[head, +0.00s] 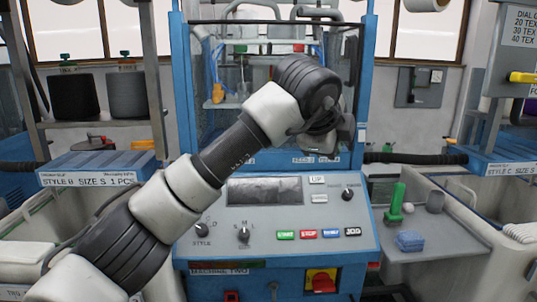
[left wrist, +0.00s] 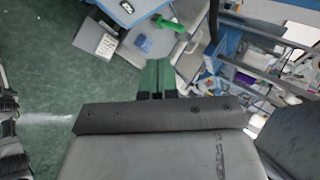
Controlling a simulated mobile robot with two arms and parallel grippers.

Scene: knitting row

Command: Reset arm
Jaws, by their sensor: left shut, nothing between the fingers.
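My left arm (head: 210,170) comes in from the lower left of the head view and reaches up and right across the front of the blue knitting machine. Its wrist bends down in front of the machine's window, and the fingers are hidden there. In the left wrist view my left gripper (left wrist: 157,80) shows its two green fingers side by side and shut, with nothing between them. My right arm and gripper are in neither view.
The machine's control panel (head: 275,217) is below my arm, with an orange-red switch (head: 321,281) beneath. A grey side shelf (head: 430,247) on the right holds a green tool (head: 396,203) and a blue block (head: 409,241). Dark yarn cones (head: 74,95) stand on the left rack. Bins flank both sides.

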